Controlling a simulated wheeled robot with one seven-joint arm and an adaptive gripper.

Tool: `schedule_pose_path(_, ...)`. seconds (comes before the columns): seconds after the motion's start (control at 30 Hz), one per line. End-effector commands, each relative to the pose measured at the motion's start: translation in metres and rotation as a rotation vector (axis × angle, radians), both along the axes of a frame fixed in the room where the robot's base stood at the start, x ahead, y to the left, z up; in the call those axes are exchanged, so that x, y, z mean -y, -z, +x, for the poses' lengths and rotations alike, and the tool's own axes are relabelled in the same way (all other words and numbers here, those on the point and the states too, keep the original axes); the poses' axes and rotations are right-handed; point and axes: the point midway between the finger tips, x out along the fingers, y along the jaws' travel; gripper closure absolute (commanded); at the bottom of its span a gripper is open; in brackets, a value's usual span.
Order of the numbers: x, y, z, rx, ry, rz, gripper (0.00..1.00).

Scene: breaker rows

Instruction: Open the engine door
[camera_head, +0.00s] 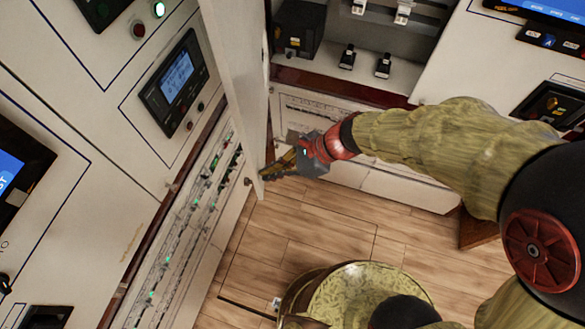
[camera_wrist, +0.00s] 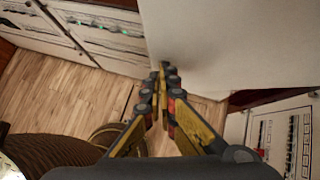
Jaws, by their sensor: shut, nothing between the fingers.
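A tall white door panel (camera_head: 237,80) stands out from the cabinet wall, seen nearly edge-on in the head view. I take it to be the engine door. In the wrist view the white panel (camera_wrist: 235,45) fills the upper right. My gripper (camera_head: 270,170) is shut and empty, with its fingertips close to the lower end of the door's edge. In the wrist view my gripper (camera_wrist: 164,72) has its tips together, overlapping the panel's lower left edge. I cannot tell whether they touch it.
Right of the door, an open recess holds black switches (camera_head: 347,57). Left, a cabinet carries a small display (camera_head: 176,77) and a lower row of breakers with green lights (camera_head: 196,200). Another breaker panel (camera_wrist: 290,140) is at lower right. The wooden floor (camera_head: 320,225) is clear below my gripper.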

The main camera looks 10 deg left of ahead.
Motion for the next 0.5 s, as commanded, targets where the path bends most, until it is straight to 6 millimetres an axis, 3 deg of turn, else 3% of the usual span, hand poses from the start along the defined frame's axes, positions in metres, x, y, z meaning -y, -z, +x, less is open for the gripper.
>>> schedule_pose_path(0.3,-0.054,0.001,-0.018,0.002,0.093,0.000,1.00)
schedule_pose_path(0.5,-0.079,0.001,-0.024,-0.001,0.145,0.000,1.00)
